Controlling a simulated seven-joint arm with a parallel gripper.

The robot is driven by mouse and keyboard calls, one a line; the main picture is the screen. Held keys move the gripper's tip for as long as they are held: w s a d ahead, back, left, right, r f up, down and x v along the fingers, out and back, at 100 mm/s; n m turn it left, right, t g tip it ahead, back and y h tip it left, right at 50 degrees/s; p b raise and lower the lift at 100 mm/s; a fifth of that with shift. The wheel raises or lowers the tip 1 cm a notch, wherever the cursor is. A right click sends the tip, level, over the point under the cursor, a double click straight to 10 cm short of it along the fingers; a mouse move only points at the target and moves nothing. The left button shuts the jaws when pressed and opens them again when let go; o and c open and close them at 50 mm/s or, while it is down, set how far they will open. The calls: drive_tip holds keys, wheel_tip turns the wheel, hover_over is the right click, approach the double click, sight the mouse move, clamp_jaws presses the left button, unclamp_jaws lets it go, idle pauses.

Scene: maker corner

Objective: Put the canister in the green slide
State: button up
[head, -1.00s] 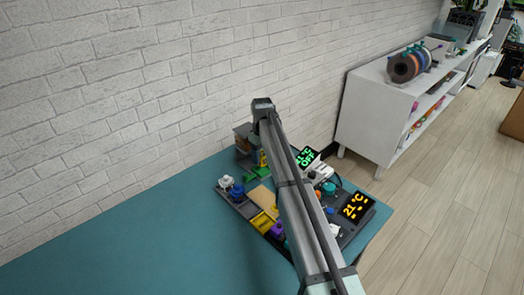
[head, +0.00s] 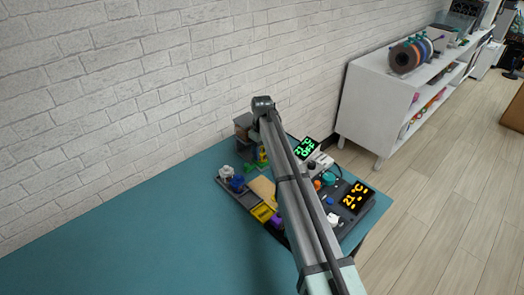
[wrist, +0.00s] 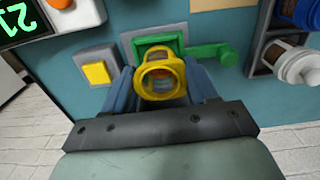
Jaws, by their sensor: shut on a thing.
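The canister (wrist: 160,69) is yellow with open, cage-like sides. In the wrist view it sits between the two blue fingers of my gripper (wrist: 162,82), which is shut on it. The green slide (wrist: 207,51) is just beyond the canister, with its arm reaching right. The canister overlaps the middle of the slide's green frame and hides part of it; I cannot tell whether they touch. In the head view the yellow canister (head: 262,154) shows small at the back of the table, and my arm hides most of the gripper.
A yellow square button (wrist: 97,73) is left of my gripper. A dark rack (wrist: 262,45) with white-capped and blue-capped containers is on the right. A green-lit display (head: 306,148) and an orange-lit display (head: 355,197) stand nearby. The teal table's (head: 150,230) front left is clear.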

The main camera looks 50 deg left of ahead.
drive_tip(key=shift+f, duration=0.5)
drive_tip(key=o, duration=1.2)
drive_tip(key=shift+c, duration=0.2)
drive_tip(key=shift+r, duration=0.1)
wheel_tip(320, 180, up, 7)
idle(0.6)
